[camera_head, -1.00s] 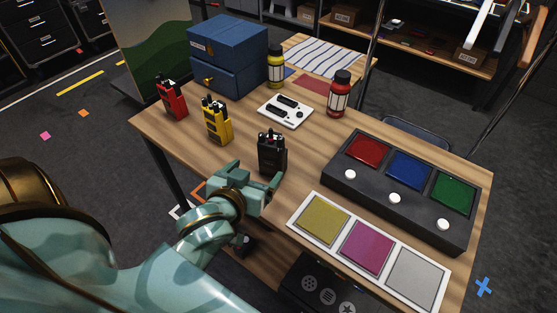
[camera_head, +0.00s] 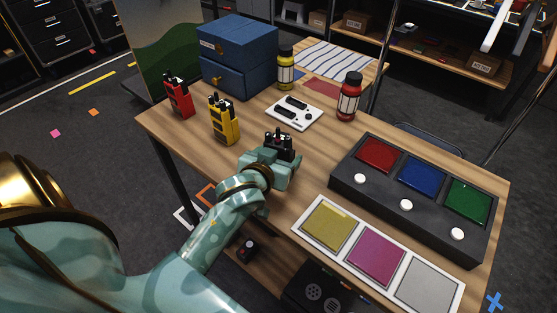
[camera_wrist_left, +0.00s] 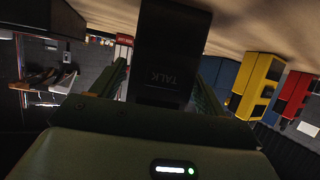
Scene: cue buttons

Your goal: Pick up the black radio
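The black radio (camera_head: 287,148) stands on the wooden table, near its front left edge. My left gripper (camera_head: 277,160) is at the radio and hides its lower part in the head view. In the left wrist view the radio (camera_wrist_left: 172,55), marked TALK, is close ahead between the two fingers (camera_wrist_left: 163,88). The fingers are apart, one on each side of it, and do not look closed on it. My right gripper is not in view.
A yellow radio (camera_head: 224,121) and a red radio (camera_head: 178,98) stand to the left. A dark button box (camera_head: 405,190) and a colour-square board (camera_head: 335,255) are at right.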

